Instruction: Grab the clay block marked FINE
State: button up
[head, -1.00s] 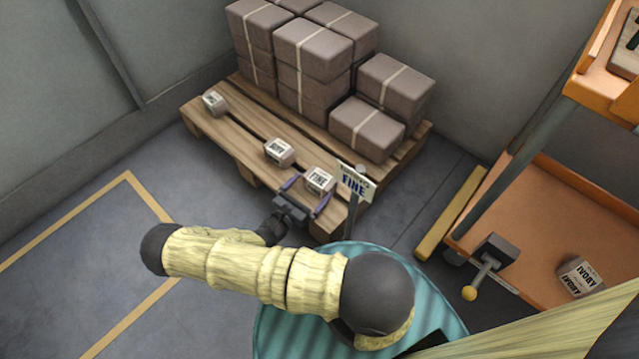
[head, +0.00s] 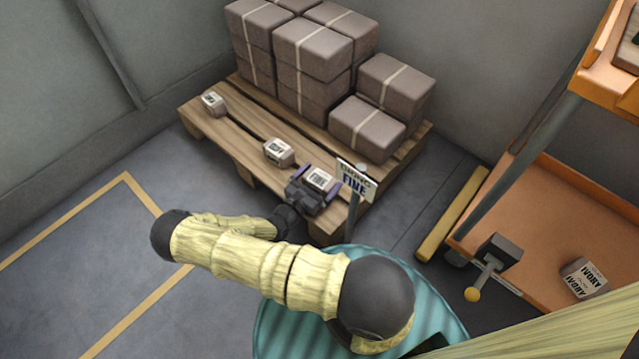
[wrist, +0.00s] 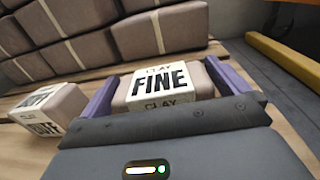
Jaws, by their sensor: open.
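The clay block marked FINE (head: 320,179) sits at the front right of the wooden pallet (head: 230,148). In the wrist view the FINE block (wrist: 162,82) shows its label upright and lies between the two purple fingers. My gripper (head: 320,180) is open, with one finger on each side of the block. In the wrist view my gripper (wrist: 158,85) has its palm close to the block's near face. I cannot tell whether either finger touches the block.
A second small labelled block (head: 278,152) sits just left, and another (head: 213,104) farther left. Large strapped blocks (head: 312,50) are stacked behind. A sign on a post (head: 356,180) stands close at the right. An orange cart (head: 535,215) holds an IVORY block (head: 583,278).

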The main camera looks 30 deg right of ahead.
aim_at(320, 178)
jog(key=c, duration=1.2)
jog(key=shift+o, duration=0.2)
jog(key=shift+r, duration=0.1)
notch_tip(320, 178, up, 10)
jog(key=p, duration=0.7)
